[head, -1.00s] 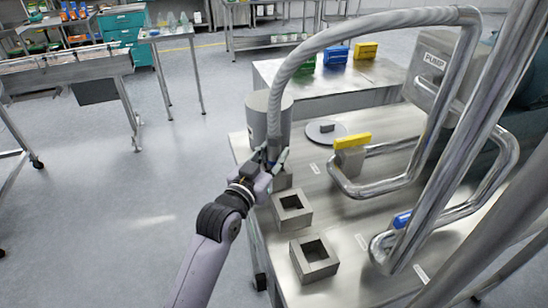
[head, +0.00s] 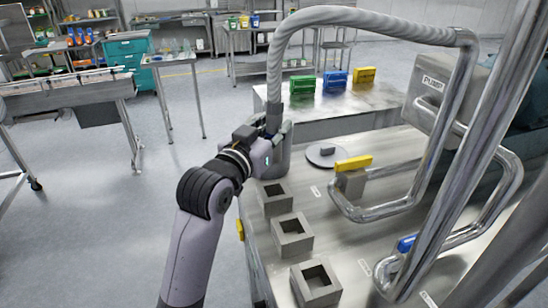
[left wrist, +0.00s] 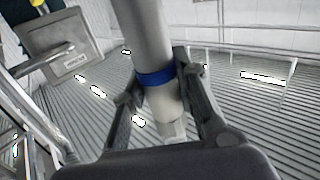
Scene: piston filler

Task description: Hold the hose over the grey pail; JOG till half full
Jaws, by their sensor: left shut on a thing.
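My left gripper (head: 272,139) is shut on the lower end of the grey ribbed hose (head: 330,17), which arches over from the steel pipework. In the left wrist view the hose (left wrist: 152,50) runs between the two fingers (left wrist: 160,105), with a blue band (left wrist: 155,78) near its end. The pump box (head: 436,98) is at the right. No JOG button is readable. My right gripper is out of view.
Square hollow grey blocks (head: 293,236) line the bench's left edge. Green, blue and yellow containers (head: 336,80) stand on the back table.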

